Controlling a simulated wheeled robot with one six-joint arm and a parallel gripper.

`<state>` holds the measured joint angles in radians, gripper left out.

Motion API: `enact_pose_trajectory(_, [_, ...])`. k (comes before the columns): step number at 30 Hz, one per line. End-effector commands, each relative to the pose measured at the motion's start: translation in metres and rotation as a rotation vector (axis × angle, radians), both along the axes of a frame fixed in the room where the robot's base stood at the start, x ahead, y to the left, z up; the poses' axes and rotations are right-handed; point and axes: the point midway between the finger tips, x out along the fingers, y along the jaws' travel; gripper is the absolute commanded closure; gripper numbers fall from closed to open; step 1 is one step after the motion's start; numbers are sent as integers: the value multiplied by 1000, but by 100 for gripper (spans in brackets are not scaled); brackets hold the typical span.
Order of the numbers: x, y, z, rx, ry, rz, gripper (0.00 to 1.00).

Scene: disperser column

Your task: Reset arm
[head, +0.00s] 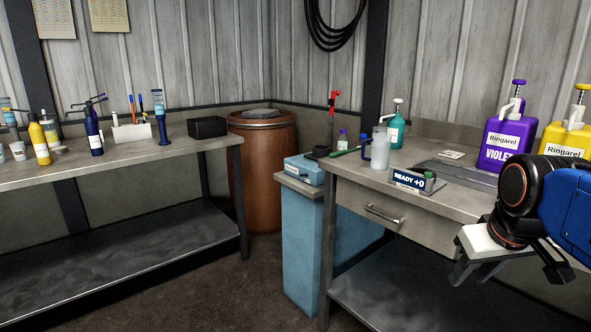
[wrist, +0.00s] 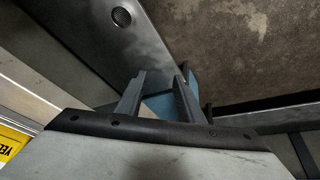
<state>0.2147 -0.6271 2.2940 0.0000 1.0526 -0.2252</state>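My gripper (head: 468,270) hangs at the right of the head view, in front of the right bench's front edge, below my blue and black arm. In the wrist view my gripper (wrist: 160,86) shows two grey fingers standing apart. Nothing is held between them; the floor and a blue surface show beyond. The arm hides part of the right bench behind it.
The right bench (head: 455,196) carries a violet jug (head: 505,140), a yellow jug (head: 567,140), a teal pump bottle (head: 393,130) and a "READY +0" display (head: 410,181). A blue cabinet (head: 302,250) and brown drum (head: 262,175) stand left.

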Motion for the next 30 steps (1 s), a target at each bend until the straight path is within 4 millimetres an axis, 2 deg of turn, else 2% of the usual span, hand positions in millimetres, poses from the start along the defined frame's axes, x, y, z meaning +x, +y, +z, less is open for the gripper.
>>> enact_pose_trajectory(1, [-7,13,-13,11,-12,10,66])
enact_pose_trajectory(6, [-23,43,-47,53,-51,14,66])
enact_pose_trajectory(12, [-37,62,-73,89,-79,16,66])
enact_pose_trajectory(19, [-64,63,-95,91,-10,11,66])
enact_pose_trajectory(30, [-66,63,-97,90,-2,11,66])
